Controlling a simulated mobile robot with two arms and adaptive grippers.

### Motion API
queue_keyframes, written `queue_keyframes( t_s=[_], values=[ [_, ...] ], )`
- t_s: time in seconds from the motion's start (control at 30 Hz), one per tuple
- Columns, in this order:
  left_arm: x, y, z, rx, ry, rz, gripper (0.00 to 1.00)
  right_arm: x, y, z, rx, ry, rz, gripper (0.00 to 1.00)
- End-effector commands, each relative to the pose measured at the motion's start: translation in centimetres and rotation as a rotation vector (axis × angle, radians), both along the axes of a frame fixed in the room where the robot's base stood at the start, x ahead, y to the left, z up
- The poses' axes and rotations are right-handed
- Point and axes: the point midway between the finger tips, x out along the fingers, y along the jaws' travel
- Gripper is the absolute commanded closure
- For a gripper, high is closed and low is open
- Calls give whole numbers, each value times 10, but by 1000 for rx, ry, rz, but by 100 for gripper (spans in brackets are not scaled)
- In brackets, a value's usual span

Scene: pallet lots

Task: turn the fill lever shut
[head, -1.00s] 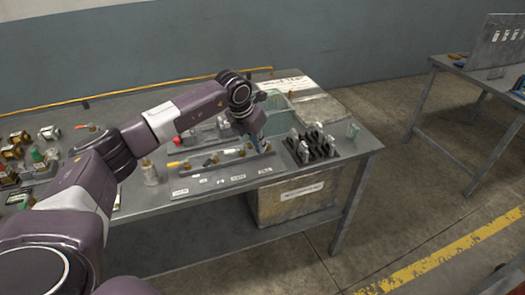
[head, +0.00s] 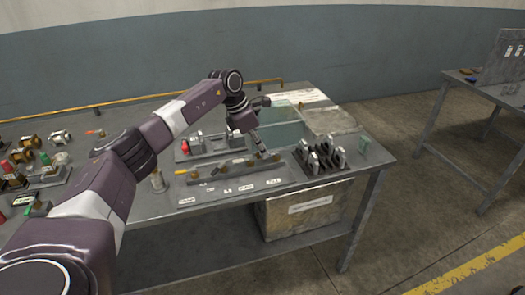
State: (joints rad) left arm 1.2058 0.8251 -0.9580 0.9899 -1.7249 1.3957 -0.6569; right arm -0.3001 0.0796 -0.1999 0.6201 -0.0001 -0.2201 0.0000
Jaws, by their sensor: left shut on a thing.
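A grey rail (head: 236,172) with several brass valves lies along the front of the workbench, with small white labels before it. A yellow lever (head: 181,172) sticks out at its left end. My left gripper (head: 262,152) reaches down to the valve (head: 275,156) at the rail's right end and is shut on a lever there. The gripper hides most of that lever, so its angle is unclear. The labels are too small to read, so I cannot confirm by label that this is the fill lever. My right gripper is not in view.
A black rack (head: 320,163) with grey fittings stands close right of the rail. Brass parts crowd the bench's left. A box (head: 300,210) sits below. Floor to the right is clear.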

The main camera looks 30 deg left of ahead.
Motion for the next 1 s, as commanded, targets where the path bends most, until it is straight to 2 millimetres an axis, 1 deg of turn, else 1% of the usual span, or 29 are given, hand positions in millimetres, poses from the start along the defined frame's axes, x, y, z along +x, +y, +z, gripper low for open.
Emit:
queue_keyframes(
  t_s=[0.43,0.47,0.6,0.87,1.0],
  values=[
    [1,2,1,2,-2,-7,100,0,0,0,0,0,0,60],
    [1,2,1,3,-3,-7,87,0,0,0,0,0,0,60],
    [1,1,0,2,-2,-7,73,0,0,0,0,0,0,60],
    [1,1,0,2,-2,-7,73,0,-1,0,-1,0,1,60],
    [-1,3,6,2,-3,-7,73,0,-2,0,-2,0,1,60]
  ],
)
